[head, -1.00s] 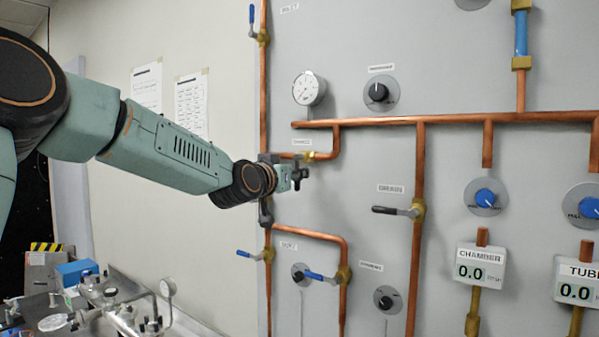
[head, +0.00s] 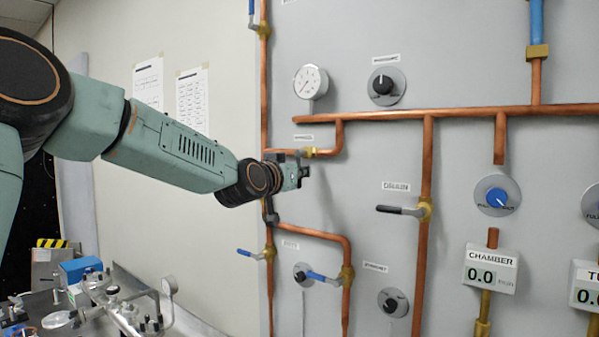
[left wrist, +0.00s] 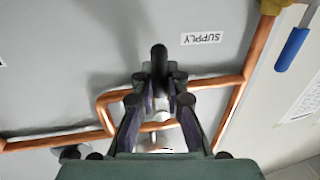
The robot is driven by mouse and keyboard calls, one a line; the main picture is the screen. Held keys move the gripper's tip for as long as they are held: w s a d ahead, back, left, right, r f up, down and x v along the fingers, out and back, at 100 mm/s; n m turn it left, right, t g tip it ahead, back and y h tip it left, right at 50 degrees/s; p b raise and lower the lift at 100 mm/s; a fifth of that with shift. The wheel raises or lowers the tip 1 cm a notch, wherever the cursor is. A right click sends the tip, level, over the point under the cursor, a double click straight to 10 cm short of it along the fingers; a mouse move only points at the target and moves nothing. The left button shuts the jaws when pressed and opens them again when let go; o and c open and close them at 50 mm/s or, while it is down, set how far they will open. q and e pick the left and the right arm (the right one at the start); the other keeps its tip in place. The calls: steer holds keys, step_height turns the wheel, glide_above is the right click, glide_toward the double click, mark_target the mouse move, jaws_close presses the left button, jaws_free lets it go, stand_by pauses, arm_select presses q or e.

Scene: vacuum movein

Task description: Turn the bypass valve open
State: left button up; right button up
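My left gripper (head: 295,175) is in front of the panel, beside a brass valve (head: 310,152) on the upper left copper branch. The label above that valve is too blurred to read, so I cannot confirm it is the bypass valve. In the left wrist view my left gripper (left wrist: 160,80) has its fingers apart. A dark rounded handle (left wrist: 160,60) lies between the fingertips, with no clear sign of a grip on it. A label (left wrist: 201,38) reading SUPPLY is nearby. My right gripper is not in view.
Another dark-handled valve (head: 402,210) is on a vertical pipe to the right. A blue-handled valve (head: 328,279) sits lower. A pressure gauge (head: 310,82) and a knob (head: 384,85) are above. A cluttered bench (head: 120,310) stands lower left.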

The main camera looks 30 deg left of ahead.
arm_select(q)
steer(key=shift+c, duration=0.7)
jaws_close()
steer(key=shift+r, duration=0.1)
